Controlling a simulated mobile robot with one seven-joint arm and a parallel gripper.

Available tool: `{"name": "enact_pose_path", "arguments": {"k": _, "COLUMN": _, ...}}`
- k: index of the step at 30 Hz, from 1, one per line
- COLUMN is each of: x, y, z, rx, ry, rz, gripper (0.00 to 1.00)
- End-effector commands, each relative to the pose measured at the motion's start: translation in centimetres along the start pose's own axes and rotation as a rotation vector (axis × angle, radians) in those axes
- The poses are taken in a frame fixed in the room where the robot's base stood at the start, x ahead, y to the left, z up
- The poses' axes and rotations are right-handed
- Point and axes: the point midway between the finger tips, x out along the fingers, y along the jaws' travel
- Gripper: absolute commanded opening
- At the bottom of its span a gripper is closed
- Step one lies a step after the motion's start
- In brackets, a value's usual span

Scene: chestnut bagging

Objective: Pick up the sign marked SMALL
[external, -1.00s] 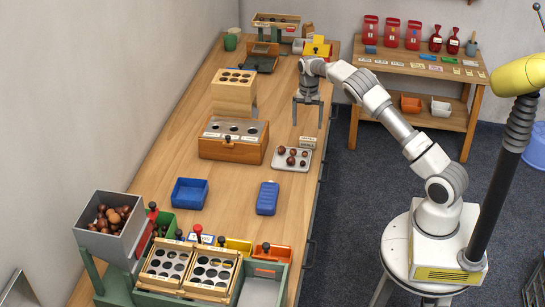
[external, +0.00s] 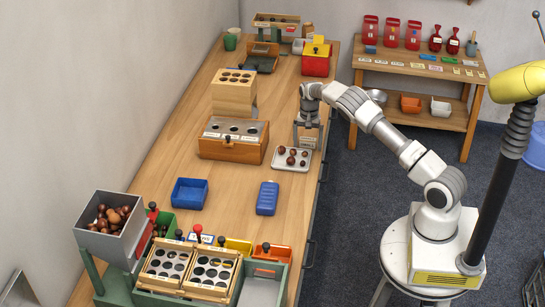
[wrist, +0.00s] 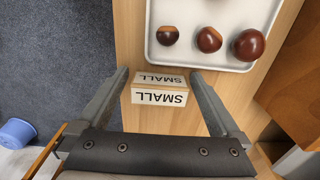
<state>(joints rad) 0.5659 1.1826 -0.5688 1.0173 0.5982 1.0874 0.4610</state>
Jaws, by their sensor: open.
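The sign marked SMALL (wrist: 159,96) is a small wooden block with white labelled faces, standing on the table beside the white tray. It also shows in the external view (external: 308,142), partly behind my gripper. My gripper (wrist: 164,75) is open, with one finger on each side of the sign in the wrist view. The fingers look apart from the sign. In the external view my gripper (external: 307,148) points down over the sign; the exact height of the fingertips is hard to tell.
A white tray (external: 279,163) with several chestnuts lies right next to the sign. A wooden box with round holes (external: 230,150) stands to the left. The table edge is close on the right. A blue case (external: 267,198) lies nearer the front.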

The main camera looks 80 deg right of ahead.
Motion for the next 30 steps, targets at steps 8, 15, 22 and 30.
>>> {"name": "enact_pose_path", "arguments": {"k": 8, "x": -0.1, "y": 0.0, "z": 0.0, "rx": 0.000, "ry": 0.000, "rz": 0.000, "gripper": 0.64}}
{"name": "enact_pose_path", "arguments": {"k": 15, "x": -0.1, "y": 0.0, "z": 0.0, "rx": 0.000, "ry": 0.000, "rz": 0.000, "gripper": 0.29}}
{"name": "enact_pose_path", "arguments": {"k": 22, "x": -0.3, "y": 0.0, "z": 0.0, "rx": 0.000, "ry": 0.000, "rz": -0.001, "gripper": 0.29}}
{"name": "enact_pose_path", "arguments": {"k": 30, "x": -3.1, "y": 0.0, "z": 0.0, "rx": 0.001, "ry": 0.001, "rz": -0.002, "gripper": 0.29}}
